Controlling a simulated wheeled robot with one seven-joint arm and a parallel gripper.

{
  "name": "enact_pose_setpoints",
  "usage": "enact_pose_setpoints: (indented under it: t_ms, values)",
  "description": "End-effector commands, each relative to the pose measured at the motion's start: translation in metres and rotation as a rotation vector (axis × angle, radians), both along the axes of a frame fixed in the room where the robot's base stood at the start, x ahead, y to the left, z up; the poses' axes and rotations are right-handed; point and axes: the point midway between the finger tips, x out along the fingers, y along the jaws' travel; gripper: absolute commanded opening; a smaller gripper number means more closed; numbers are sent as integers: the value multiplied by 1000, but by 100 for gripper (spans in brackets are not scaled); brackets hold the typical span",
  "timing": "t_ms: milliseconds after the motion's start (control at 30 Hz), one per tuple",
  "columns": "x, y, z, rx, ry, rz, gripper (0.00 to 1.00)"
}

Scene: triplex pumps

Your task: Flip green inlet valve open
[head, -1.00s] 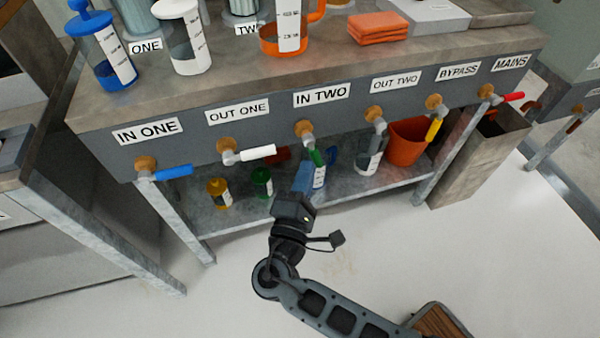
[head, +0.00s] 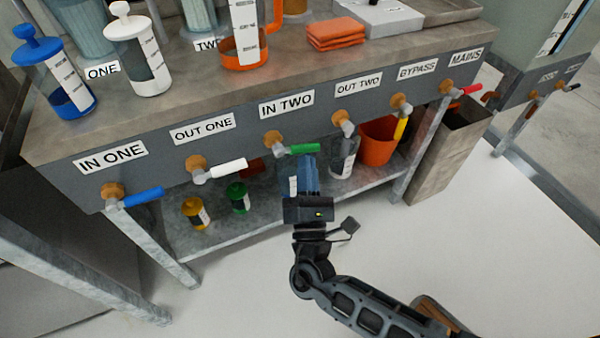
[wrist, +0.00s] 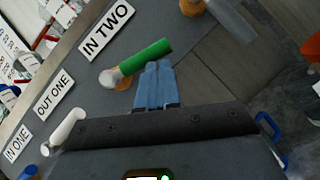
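The green inlet valve handle (head: 298,149) sits under the IN TWO label and points right, roughly along the panel. In the wrist view, the green handle (wrist: 145,57) lies just beyond the fingertips. My gripper (head: 309,160) is directly below the handle, its blue fingers pointing up toward it. In the wrist view, the fingers of my gripper (wrist: 158,66) are together with nothing between them. The fingertips are at or very near the handle's lower side; I cannot tell whether they touch.
The white OUT ONE handle (head: 225,169) and blue IN ONE handle (head: 143,197) are to the left. The yellow BYPASS handle (head: 401,128) and red MAINS handle (head: 470,89) are to the right. An orange bucket (head: 378,142) stands on the lower shelf.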

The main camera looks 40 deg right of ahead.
Motion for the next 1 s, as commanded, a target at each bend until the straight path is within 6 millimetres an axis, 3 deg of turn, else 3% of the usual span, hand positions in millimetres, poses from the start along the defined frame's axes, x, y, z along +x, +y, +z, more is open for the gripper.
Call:
enact_pose_setpoints:
  t_ms: [400, 1000]
  values:
    - [-4, -13, 14, 2, 0, -4, 0]
    - [-4, -15, 18, 2, -2, -5, 0]
